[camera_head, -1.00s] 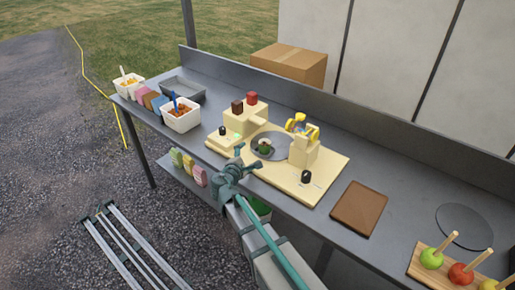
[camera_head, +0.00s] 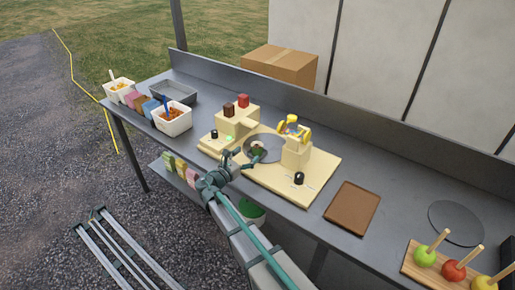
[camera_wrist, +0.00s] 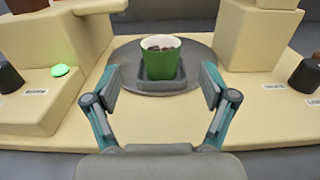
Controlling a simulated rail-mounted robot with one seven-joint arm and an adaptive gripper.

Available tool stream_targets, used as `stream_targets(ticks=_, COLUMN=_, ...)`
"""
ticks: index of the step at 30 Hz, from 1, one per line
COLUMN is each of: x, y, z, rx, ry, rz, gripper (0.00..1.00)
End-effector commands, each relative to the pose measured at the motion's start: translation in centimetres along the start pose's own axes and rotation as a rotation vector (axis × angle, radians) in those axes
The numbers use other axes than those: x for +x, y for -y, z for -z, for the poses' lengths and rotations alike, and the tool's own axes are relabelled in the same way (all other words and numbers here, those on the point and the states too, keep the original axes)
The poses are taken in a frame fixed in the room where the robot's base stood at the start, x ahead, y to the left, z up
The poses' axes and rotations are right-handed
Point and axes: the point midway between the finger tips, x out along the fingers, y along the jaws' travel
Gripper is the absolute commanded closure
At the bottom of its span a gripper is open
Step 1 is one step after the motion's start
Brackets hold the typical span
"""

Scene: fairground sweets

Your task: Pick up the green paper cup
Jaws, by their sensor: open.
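The green paper cup (camera_wrist: 160,62) stands upright in a grey square holder (camera_wrist: 160,84) on a round grey plate (camera_wrist: 128,76). Brown pieces show inside its mouth. In the head view the cup (camera_head: 257,150) is small and partly hidden near my fingers. My gripper (camera_wrist: 159,88) is open and empty in the wrist view. Its two fingers are spread left and right, nearer the camera than the cup, with the cup between their lines and apart from them. In the head view my gripper (camera_head: 240,158) is at the front edge of the cream machine base (camera_head: 318,177).
Cream blocks flank the plate, with a green-lit button (camera_wrist: 60,70) at left and black knobs (camera_wrist: 305,74) at the sides. A brown board (camera_head: 352,208) and apples on sticks (camera_head: 453,270) lie to the right. White tubs (camera_head: 172,121) stand at left.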

Motion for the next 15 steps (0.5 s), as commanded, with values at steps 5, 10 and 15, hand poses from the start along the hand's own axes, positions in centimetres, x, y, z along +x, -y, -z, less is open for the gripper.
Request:
stream_targets(ticks=5, x=1.8, y=-0.1, z=-0.1, rx=0.001, ry=-0.001, rz=0.0, gripper=0.17)
stream_targets(ticks=10, x=2.9, y=0.0, z=-0.4, rx=0.001, ry=-0.001, rz=0.001, gripper=0.17)
stream_targets(ticks=15, x=5.2, y=0.1, z=-0.8, rx=0.001, ry=-0.001, rz=0.001, gripper=0.17)
